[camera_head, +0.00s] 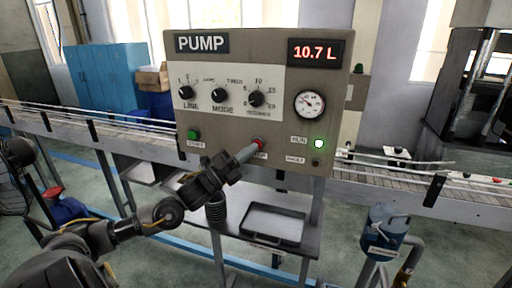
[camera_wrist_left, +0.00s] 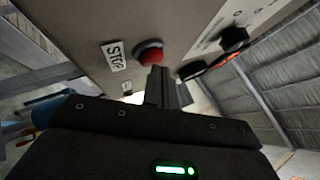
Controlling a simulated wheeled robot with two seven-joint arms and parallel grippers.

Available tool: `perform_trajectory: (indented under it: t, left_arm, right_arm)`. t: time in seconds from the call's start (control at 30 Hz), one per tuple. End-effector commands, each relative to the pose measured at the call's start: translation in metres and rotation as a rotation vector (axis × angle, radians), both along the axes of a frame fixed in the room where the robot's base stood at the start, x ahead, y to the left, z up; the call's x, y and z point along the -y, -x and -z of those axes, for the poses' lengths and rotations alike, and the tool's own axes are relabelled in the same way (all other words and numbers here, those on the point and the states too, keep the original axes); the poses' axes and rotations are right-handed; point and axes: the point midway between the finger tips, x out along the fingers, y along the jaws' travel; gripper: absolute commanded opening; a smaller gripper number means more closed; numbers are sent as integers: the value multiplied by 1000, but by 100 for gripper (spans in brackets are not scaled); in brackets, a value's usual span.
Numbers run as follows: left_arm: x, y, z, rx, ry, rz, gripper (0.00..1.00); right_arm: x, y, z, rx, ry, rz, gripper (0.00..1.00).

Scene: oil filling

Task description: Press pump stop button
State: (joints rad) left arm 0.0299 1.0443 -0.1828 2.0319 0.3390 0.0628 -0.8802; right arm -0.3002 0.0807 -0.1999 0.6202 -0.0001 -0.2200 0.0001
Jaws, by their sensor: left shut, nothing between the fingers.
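The pump panel (camera_head: 270,118) stands ahead with its display reading 10.7 L and a green RUN lamp (camera_head: 319,143) lit. The red stop button (camera_head: 258,143) is low on the panel, right of the green start button (camera_head: 193,135). My left gripper (camera_head: 248,152) is shut and empty, its fingertips right at the stop button and partly covering its label. In the left wrist view the red stop button (camera_wrist_left: 150,52) shows beside the STOP label (camera_wrist_left: 114,56), with the shut fingers (camera_wrist_left: 160,80) just beside it in the picture. I cannot tell whether they touch. My right gripper is not in view.
A black tray (camera_head: 272,224) lies on the shelf below the panel. A conveyor (camera_head: 430,190) runs behind on both sides. A blue container (camera_head: 385,225) stands at lower right. Selector knobs (camera_head: 220,95) and a round gauge (camera_head: 309,104) sit above the buttons.

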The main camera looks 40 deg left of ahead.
Motion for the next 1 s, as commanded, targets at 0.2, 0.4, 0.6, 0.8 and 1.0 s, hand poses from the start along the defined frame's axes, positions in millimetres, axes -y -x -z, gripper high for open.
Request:
perform_trajectory:
  t: [0.2,0.4,0.6,0.8,1.0]
  left_arm:
    - [-1,-3,0,2,0,-2,0]
    - [-2,-4,0,1,0,-2,0]
    - [-2,-4,0,1,0,-2,0]
    - [1,2,0,-1,0,0,0]
    - [4,12,0,-1,0,0,0]
  right_arm:
    - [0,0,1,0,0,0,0]
    - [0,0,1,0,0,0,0]
    - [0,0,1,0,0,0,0]
    - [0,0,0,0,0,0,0]
    - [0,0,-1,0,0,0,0]
